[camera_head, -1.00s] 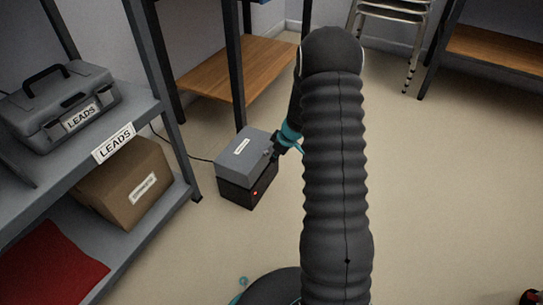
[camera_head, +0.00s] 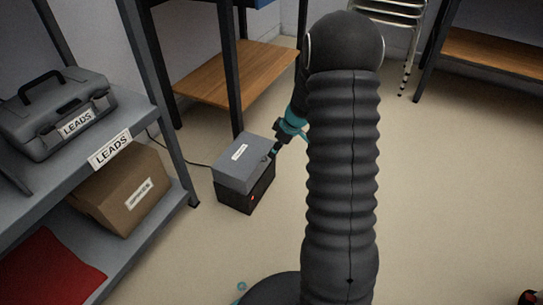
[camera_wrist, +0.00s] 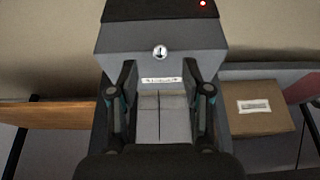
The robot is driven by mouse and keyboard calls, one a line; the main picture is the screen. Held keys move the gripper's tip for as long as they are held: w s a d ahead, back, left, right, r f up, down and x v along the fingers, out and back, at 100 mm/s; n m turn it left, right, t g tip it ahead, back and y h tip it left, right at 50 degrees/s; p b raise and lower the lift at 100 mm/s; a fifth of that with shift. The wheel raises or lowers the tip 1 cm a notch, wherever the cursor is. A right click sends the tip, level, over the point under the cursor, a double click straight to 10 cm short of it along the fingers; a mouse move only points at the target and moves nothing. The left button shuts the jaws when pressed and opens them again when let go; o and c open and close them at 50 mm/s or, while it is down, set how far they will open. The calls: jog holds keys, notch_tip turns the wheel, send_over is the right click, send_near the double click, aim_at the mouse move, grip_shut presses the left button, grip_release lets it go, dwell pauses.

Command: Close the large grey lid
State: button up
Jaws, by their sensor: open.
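The large grey lid (camera_head: 243,163) lies over a dark box base (camera_head: 246,195) on the floor in the head view. It carries a white label, and a small red light shows on the base. I cannot tell whether a thin gap is left under the lid. My gripper (camera_head: 273,150) is at the lid's right edge, partly hidden by my arm. In the wrist view the lid (camera_wrist: 160,38) fills the upper middle, with a round metal knob on its face. My gripper (camera_wrist: 160,78) is open there, its two fingers apart near the lid's label, holding nothing.
A grey shelf (camera_head: 160,115) at left holds a grey toolbox (camera_head: 60,110) above a cardboard box (camera_head: 125,185). A red sheet (camera_head: 45,270) lies low at left. A table with a wooden lower shelf (camera_head: 235,72) stands behind. The floor at right is mostly clear.

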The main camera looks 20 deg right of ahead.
jog(key=shift+v, duration=1.9)
jog(key=s+a+r+m+g+p, duration=0.1)
jog(key=s+a+r+m, duration=0.1)
jog(key=s+m, duration=0.3)
jog(key=s+a+r+m+g, duration=0.2)
jog(key=s+r+m, duration=0.1)
jog(key=s, duration=0.3)
jog(key=s+a+r+t+h+p, duration=0.1)
jog(key=s+a+r+p, duration=0.2)
jog(key=s+r, duration=0.3)
jog(key=s+a+r+t+h+p, duration=0.1)
jog(key=s+a+r+t+p, duration=0.1)
jog(key=s+r, duration=0.5)
jog(key=s+a+r+t+p, duration=0.2)
jog(key=s+a+r+p, duration=0.2)
jog(key=r, duration=1.1)
jog(key=shift+s+a+h+p, duration=0.4)
jog(key=shift+s+a, duration=0.5)
jog(key=shift+s, duration=0.25)
